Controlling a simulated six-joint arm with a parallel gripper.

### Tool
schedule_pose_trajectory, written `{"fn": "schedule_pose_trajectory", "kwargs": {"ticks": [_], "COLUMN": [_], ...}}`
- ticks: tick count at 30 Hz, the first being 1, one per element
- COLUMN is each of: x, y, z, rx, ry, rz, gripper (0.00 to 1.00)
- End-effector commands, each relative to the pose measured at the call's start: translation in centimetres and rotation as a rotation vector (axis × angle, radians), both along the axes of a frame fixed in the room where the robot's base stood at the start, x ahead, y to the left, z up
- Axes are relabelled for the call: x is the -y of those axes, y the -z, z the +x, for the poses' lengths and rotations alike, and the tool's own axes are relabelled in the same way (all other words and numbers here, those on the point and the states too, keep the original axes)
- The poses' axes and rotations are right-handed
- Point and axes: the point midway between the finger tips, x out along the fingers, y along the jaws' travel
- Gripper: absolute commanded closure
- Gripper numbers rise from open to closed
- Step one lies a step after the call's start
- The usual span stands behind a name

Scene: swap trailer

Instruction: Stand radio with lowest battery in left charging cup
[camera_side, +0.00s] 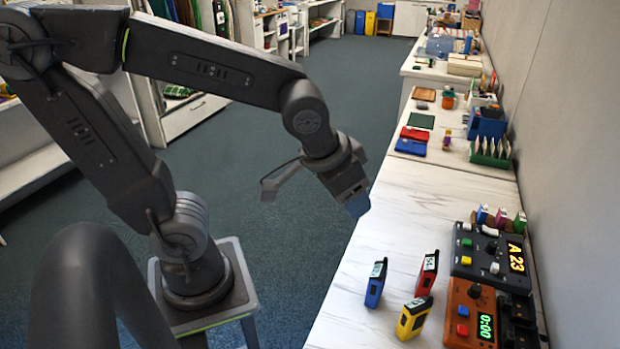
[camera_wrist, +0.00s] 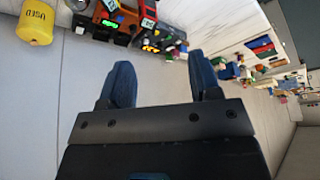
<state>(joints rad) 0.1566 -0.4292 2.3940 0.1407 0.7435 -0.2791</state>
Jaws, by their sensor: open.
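Three radios stand upright on the white marbled counter in the side view: a blue one (camera_side: 375,284), a red one (camera_side: 427,274) and a yellow one (camera_side: 413,319). Each has a small light panel with dark figures near its top; the figures are too small to read surely. A black block (camera_side: 521,322) at the right edge may hold the charging cups, but I cannot make out left and right cups. My gripper (camera_side: 357,205) is above the counter's left edge, apart from the radios. In the wrist view its blue fingers (camera_wrist: 160,75) are spread and empty.
An orange box (camera_side: 470,312) with a green display and a dark box (camera_side: 488,255) reading A 23 stand right of the radios. Small coloured items stand behind them. A yellow cylinder (camera_wrist: 36,22) marked USED shows in the wrist view. The counter left of the radios is clear.

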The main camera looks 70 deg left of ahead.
Motion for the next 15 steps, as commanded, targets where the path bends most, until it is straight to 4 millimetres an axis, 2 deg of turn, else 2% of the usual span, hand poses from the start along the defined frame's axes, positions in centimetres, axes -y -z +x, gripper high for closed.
{"fn": "schedule_pose_trajectory", "kwargs": {"ticks": [2,6,10,15], "x": [-1.3,-2.2,-2.5,-2.5], "y": [-1.4,-2.4,-2.7,-2.8], "z": [-1.9,-4.4,-5.5,-5.8], "rx": [0.021,0.035,0.043,0.043], "ry": [0.000,0.022,0.037,0.044], "rz": [-0.005,-0.009,-0.010,-0.011], "gripper": [0.43,0.43,0.43,0.43]}}
